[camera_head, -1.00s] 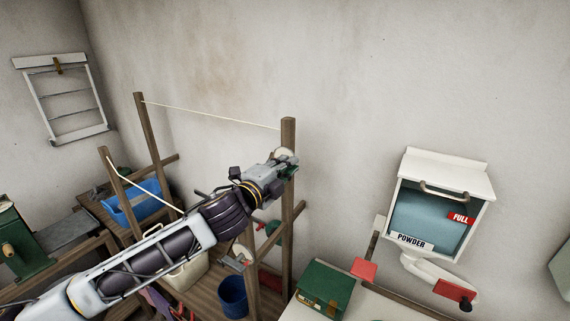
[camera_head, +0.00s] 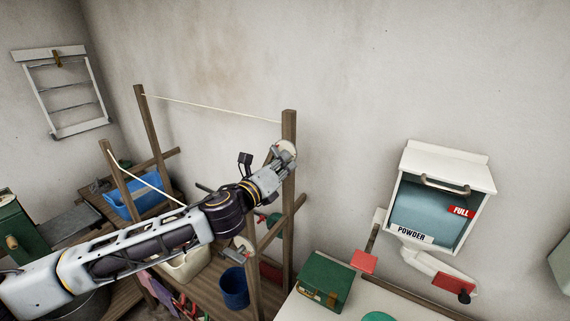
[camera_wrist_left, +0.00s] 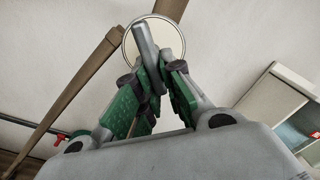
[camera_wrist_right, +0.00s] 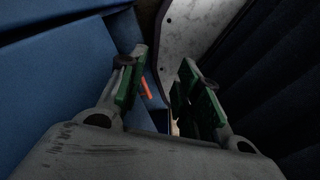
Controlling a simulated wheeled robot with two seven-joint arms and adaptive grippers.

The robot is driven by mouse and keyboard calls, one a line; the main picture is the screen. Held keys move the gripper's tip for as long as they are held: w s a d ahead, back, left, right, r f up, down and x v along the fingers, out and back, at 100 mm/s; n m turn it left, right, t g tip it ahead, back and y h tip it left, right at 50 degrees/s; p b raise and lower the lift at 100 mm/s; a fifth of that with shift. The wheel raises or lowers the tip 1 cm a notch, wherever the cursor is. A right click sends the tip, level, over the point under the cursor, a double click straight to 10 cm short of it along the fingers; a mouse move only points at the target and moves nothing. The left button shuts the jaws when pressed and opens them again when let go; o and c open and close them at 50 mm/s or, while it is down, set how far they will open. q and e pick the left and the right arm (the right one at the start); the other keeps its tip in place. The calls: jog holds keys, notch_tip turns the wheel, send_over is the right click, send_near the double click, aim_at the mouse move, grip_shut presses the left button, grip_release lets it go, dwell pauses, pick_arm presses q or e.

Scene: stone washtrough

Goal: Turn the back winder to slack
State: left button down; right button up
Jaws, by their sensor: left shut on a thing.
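The back winder (camera_head: 287,146) is a pale disc near the top of the tall right wooden post (camera_head: 289,190). In the left wrist view the disc (camera_wrist_left: 169,22) shows as a pale round with a dark rim, behind a grey bar handle (camera_wrist_left: 145,42). My left gripper (camera_head: 280,158) is at the winder, its green-padded fingers (camera_wrist_left: 152,78) closed on that handle. The back line (camera_head: 210,105) runs nearly straight from the far left post to the winder's post. My right gripper (camera_wrist_right: 164,62) is open and empty. It is out of the head view.
A second pale disc (camera_head: 241,245) sits lower on the nearer post, partly behind my arm. The front line (camera_head: 150,184) passes behind my arm. A blue basin (camera_head: 135,200), blue bucket (camera_head: 234,289), green box (camera_head: 324,281) and powder dispenser (camera_head: 440,200) stand around. The wall is close behind.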

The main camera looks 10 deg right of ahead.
pick_arm(q)
jog(key=m, duration=0.3)
jog(key=shift+w+a+f+m, duration=0.25)
jog(key=shift+a+f+m, duration=0.05)
jog(key=shift+m, duration=0.1)
jog(key=m, duration=0.7)
jog(key=w+a+r+m, duration=0.1)
jog(key=m, duration=0.6)
jog(key=w+a+r+m, duration=0.1)
jog(key=m, duration=0.7)
jog(key=shift+w+a+r, duration=0.1)
jog(key=shift+w+a, duration=0.05)
jog(key=c, duration=1.5)
grip_release()
jog(key=shift+r, duration=0.1)
jog(key=shift+v, duration=6)
